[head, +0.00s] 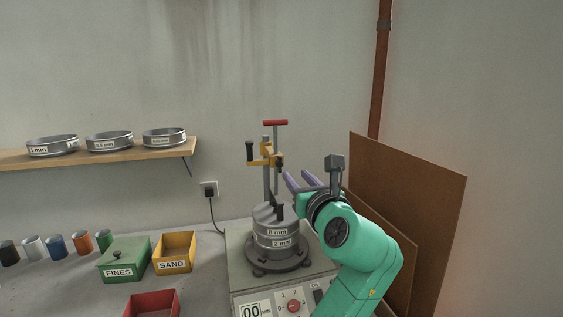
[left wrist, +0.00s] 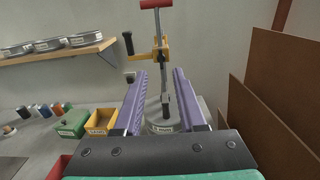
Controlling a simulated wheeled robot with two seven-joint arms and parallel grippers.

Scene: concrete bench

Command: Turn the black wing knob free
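A sieve shaker (head: 235,272) carries a sieve stack (head: 272,232) labelled 8 mm and 2 mm. Above it stands a steel post with a yellow clamp bracket (head: 262,160) and a red T-handle (head: 275,122). A black grip (head: 250,151) sits left of the bracket and also shows in the left wrist view (left wrist: 128,44). A small black part (head: 280,211) is low by the post. I cannot tell which black part is the wing knob. My left gripper (head: 298,180) is open and empty, right of the post. The post shows between its fingers (left wrist: 160,76). My right gripper is not visible.
Brown boards (head: 425,190) lean on the wall at right. A green FINES box (head: 125,258), yellow SAND box (head: 175,253) and red box (head: 152,303) stand left of the shaker. Several coloured cups stand further left. A shelf (head: 110,153) holds three sieves.

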